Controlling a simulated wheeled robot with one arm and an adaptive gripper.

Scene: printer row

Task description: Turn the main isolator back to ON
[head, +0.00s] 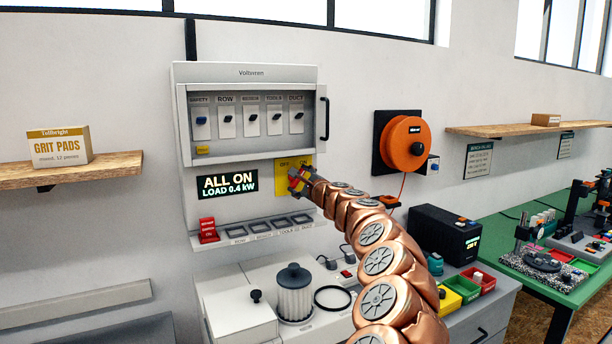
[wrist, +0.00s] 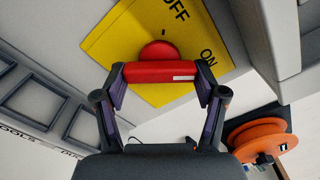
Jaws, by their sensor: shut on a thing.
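The main isolator is a yellow plate (head: 281,182) marked OFF and ON, low on the right of the grey cabinet front. Its red handle (wrist: 160,71) shows in the wrist view, in front of a round red hub (wrist: 158,52). A white mark sits near the handle's right end, on the side of the ON label (wrist: 208,57). My gripper (head: 299,180) is shut on the handle, a finger at each end, and covers much of it in the head view. The cabinet display (head: 228,185) reads ALL ON, LOAD 0.4 kW.
Above the isolator is a row of small labelled switches (head: 250,121) and the cabinet door handle (head: 323,119). An orange reel (head: 405,143) hangs to the right. A ledge (head: 262,234) with tags and a red block (head: 208,229) runs below.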

